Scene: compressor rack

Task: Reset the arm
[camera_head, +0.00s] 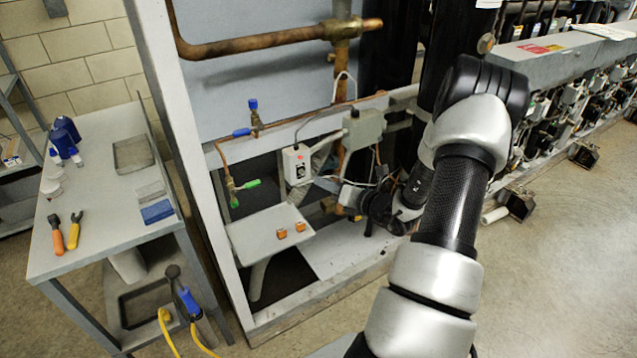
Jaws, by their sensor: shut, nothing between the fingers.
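My arm rises from the bottom of the view to a raised elbow, then its forearm drops behind it toward the compressor rack (190,170). My gripper (368,212) is the dark shape at the arm's end, low in front of the rack's opening. It is shut and holds nothing. Its fingertips are small and dark against the pipes, so whether they touch anything there cannot be told.
A white shelf (262,228) inside the rack bears small orange-copper pieces (291,231). Pipes with a blue-handled valve (254,117) and a green-handled valve (246,184) are above it. A grey cart (95,215) with pliers stands left.

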